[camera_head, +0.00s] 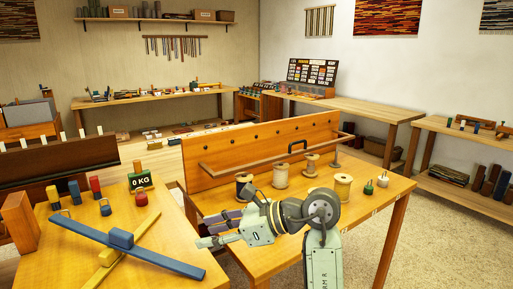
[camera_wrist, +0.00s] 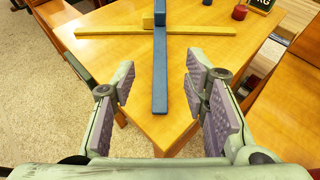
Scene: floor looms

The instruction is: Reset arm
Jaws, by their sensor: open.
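My gripper (camera_head: 219,229) is open and empty in the head view, held at the left edge of the spool table, near the gap between the two tables. In the wrist view my gripper (camera_wrist: 160,95) has its two padded fingers spread wide, with the end of a blue bar (camera_wrist: 160,75) showing between them, apart from the pads. The blue bar (camera_head: 128,245) lies crossed with a yellow bar (camera_head: 122,255) on the left table (camera_head: 70,265). My arm is bent over the right table.
The right table (camera_head: 270,262) bears several thread spools (camera_head: 281,175) before an upright wooden board (camera_head: 260,148). Benches line the walls. Carpet is clear at right.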

